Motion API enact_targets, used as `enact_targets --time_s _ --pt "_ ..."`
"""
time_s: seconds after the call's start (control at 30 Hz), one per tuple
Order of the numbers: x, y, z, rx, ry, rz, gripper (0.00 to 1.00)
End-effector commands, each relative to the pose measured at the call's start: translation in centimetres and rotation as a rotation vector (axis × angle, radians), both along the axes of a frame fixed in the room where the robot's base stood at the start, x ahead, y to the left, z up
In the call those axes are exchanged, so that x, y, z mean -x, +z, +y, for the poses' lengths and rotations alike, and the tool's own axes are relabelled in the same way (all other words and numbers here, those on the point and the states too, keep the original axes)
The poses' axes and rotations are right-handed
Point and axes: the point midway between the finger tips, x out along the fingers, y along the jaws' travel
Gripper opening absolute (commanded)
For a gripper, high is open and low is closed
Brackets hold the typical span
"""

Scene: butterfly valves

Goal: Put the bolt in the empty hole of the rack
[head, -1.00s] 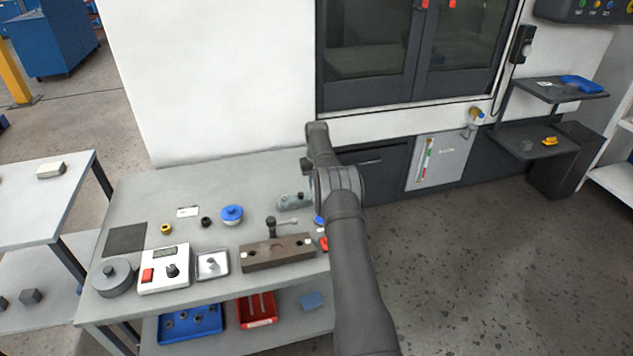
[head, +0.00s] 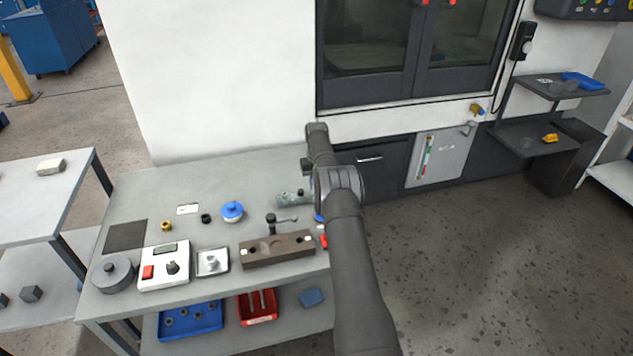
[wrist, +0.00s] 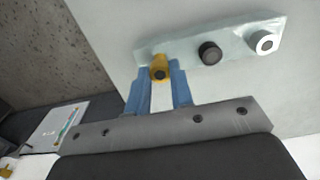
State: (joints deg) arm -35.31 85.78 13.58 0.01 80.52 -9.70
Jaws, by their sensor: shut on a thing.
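The pale green-grey rack (wrist: 228,36) lies on the bench in the wrist view, with a dark round piece (wrist: 209,53) and a silver ringed piece (wrist: 264,42) in it. My gripper (wrist: 159,82) has blue fingers shut on a yellow bolt (wrist: 159,63) with a dark centre. The bolt overlaps the left end of the rack; whether it sits in a hole or above one I cannot tell. The rack (head: 288,198) also shows in the head view, partly behind my arm. My gripper is hidden there.
A brown block with a handle (head: 277,250), a blue-lidded pot (head: 232,211), a control box (head: 165,266) and a small yellow ring (head: 166,226) stand on the grey bench (head: 160,195). The white machine rises behind. Bench space left of the rack is partly clear.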

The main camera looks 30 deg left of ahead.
Motion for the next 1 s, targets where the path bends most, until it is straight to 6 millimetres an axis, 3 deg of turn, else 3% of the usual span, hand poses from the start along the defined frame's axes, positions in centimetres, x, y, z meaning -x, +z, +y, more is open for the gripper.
enact_targets --time_s 1.0 --pt "-0.03 -1.05 0.02 -0.001 0.000 -0.001 0.00"
